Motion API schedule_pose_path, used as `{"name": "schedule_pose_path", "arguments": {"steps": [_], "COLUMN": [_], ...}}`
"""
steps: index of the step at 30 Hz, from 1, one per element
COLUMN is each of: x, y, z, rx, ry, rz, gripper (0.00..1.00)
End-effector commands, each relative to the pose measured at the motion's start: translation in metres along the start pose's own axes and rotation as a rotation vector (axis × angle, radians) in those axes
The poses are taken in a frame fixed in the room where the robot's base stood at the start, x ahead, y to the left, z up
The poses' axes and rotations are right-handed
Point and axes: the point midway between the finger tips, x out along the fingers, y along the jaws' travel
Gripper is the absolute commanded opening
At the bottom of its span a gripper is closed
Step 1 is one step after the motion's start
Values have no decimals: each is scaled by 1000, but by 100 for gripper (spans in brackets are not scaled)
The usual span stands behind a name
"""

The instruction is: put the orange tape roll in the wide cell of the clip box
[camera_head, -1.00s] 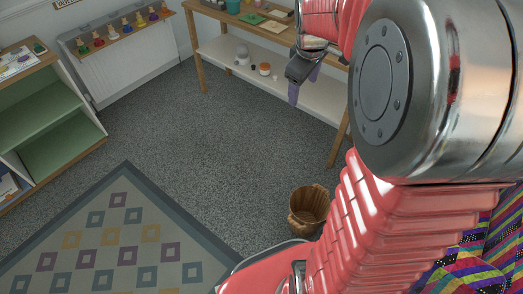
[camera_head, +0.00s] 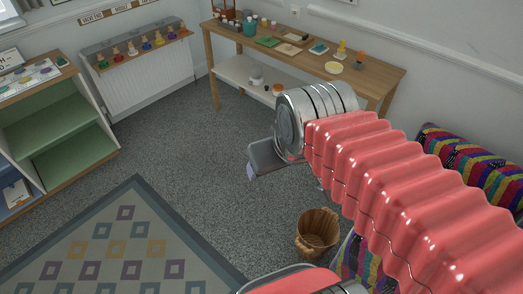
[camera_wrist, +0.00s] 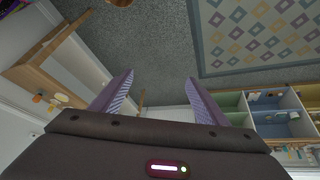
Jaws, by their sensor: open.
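I cannot make out the orange tape roll or the clip box for certain. A small orange item (camera_head: 361,56) stands towards the right end of the wooden table top, too small to name. My gripper (camera_head: 258,165) is out over the carpet in front of the table, partly hidden by my own wrist. In the wrist view its two purple fingers (camera_wrist: 159,78) are spread apart with nothing between them.
The wooden table (camera_head: 388,76) holds several small items, with a yellow disc (camera_head: 333,67) near its front edge. A wooden bucket (camera_head: 318,230) stands on the carpet. A green-lined shelf unit (camera_head: 60,130) is at left. Carpet between is clear.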

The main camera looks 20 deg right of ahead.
Motion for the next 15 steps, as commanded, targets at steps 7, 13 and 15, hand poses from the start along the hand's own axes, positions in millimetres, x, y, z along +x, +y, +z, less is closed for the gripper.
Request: {"name": "schedule_pose_path", "arguments": {"steps": [7, 13, 15], "x": [-4, -4, -4], "y": [-13, -13, -13], "z": [19, 19, 19], "rx": [50, 51, 51], "ry": [16, 16, 16], "rz": [-22, -22, -22], "gripper": [68, 68, 64]}}
